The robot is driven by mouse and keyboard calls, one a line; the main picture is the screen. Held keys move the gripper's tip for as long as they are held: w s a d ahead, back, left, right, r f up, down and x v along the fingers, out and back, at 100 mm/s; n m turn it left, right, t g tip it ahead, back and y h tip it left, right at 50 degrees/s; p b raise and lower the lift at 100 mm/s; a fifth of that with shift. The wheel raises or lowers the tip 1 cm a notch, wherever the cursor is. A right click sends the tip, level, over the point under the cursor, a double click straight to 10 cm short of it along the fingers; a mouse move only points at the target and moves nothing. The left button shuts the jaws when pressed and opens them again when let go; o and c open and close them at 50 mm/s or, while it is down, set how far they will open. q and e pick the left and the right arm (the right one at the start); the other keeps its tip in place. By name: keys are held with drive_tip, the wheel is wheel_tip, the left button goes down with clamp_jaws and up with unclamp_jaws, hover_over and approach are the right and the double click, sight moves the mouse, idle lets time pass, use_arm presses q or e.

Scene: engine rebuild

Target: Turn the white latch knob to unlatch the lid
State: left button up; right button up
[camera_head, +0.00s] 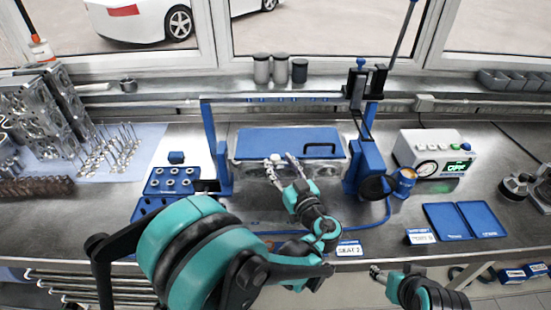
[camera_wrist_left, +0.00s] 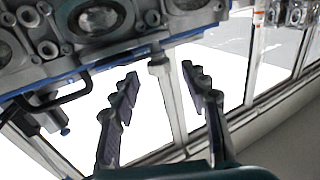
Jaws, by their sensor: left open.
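A blue lid (camera_head: 290,140) lies on the fixture at the middle of the bench, with a black handle (camera_head: 320,147) at its right front. The white latch knob (camera_head: 275,157) is small, at the lid's front edge. My left gripper (camera_head: 281,160) is open at that edge, its fingertips close to the knob; I cannot tell whether they touch it.
Blue fixture posts (camera_head: 215,150) flank the lid. A blue tray of rings (camera_head: 172,180) sits left. Blue pads (camera_head: 465,221) lie at the right front.

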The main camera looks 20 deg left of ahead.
sight(273, 160)
use_arm(q)
drive_tip(key=shift+x, duration=1.75)
clamp_jaws()
drive_tip(key=shift+m+t+h, duration=0.3)
drive_tip(key=shift+h, duration=0.1)
drive_tip(key=m+t+h, duration=0.1)
drive_tip(key=m+h, duration=0.1)
drive_tip(key=h, duration=0.2)
drive_tip(key=m+t+h+b, duration=0.1)
drive_tip(key=m+t+h, duration=0.1)
drive_tip(key=m+h, duration=0.1)
drive_tip(key=shift+s+a+h, duration=0.1)
drive_tip(key=shift+a+h, duration=0.1)
drive_tip(key=shift+h, duration=0.2)
drive_tip(key=shift+d+m+h+b, duration=0.1)
drive_tip(key=shift+m+h+b, duration=0.1)
drive_tip(key=shift+m+h, duration=1.25)
drive_tip(key=shift+m+h+b, duration=0.2)
drive_tip(key=shift+m+h, duration=0.75)
drive_tip(key=shift+h, duration=1)
drive_tip(key=shift+d, duration=0.1)
